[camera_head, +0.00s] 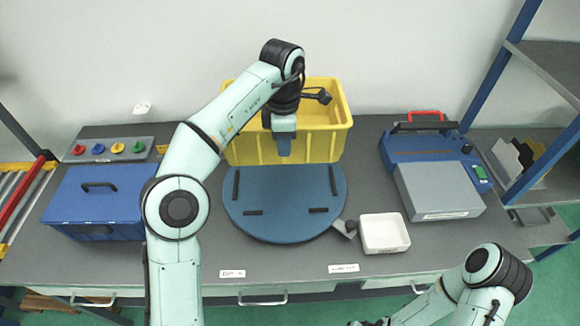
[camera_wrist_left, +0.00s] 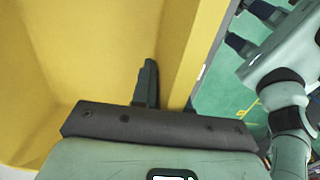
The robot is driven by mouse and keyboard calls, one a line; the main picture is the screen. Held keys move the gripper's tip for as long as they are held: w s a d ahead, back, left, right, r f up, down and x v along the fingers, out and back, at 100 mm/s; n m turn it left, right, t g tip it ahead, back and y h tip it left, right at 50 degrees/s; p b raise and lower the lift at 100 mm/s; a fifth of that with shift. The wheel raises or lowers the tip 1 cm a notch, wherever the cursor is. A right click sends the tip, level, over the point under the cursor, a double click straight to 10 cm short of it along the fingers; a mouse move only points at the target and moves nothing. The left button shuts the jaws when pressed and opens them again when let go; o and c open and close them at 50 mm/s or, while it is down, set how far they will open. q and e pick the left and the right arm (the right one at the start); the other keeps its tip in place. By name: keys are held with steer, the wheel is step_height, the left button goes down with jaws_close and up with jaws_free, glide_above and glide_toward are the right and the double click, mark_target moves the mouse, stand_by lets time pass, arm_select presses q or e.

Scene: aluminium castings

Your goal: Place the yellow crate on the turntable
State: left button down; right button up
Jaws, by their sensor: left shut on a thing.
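The yellow crate (camera_head: 318,145) is at the back middle of the table in the head view, behind and partly over the rear of the blue turntable (camera_head: 285,195). I cannot tell whether it touches the turntable or hangs just above it. My left gripper (camera_head: 285,146) is shut on the crate's front wall, reaching over it from above. In the left wrist view the yellow crate (camera_wrist_left: 90,60) fills the left side, and one finger of the left gripper (camera_wrist_left: 148,85) lies against its wall. My right arm shows at the lower right of the head view; its gripper is mostly cut off.
A blue box (camera_head: 95,205) stands on the left, with a panel of coloured knobs (camera_head: 108,148) behind it. A white tray (camera_head: 384,233) and a small grey part (camera_head: 345,228) are right of the turntable. A blue and grey machine (camera_head: 430,165) stands further right. Black strips lie on the turntable.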

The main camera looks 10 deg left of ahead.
mark_target(284, 164)
arm_select(q)
steer(key=shift+w+f, duration=0.1)
steer(key=shift+w, duration=0.1)
step_height(284, 164, down, 20)
steer(key=shift+s+r, duration=0.15)
steer(key=shift+r, duration=0.1)
steer(key=c, duration=1.6)
jaws_free()
steer(key=shift+s+f, duration=0.1)
steer(key=shift+f, duration=0.1)
steer(key=o, duration=0.5)
step_height(284, 164, up, 12)
steer(key=shift+r, duration=0.2)
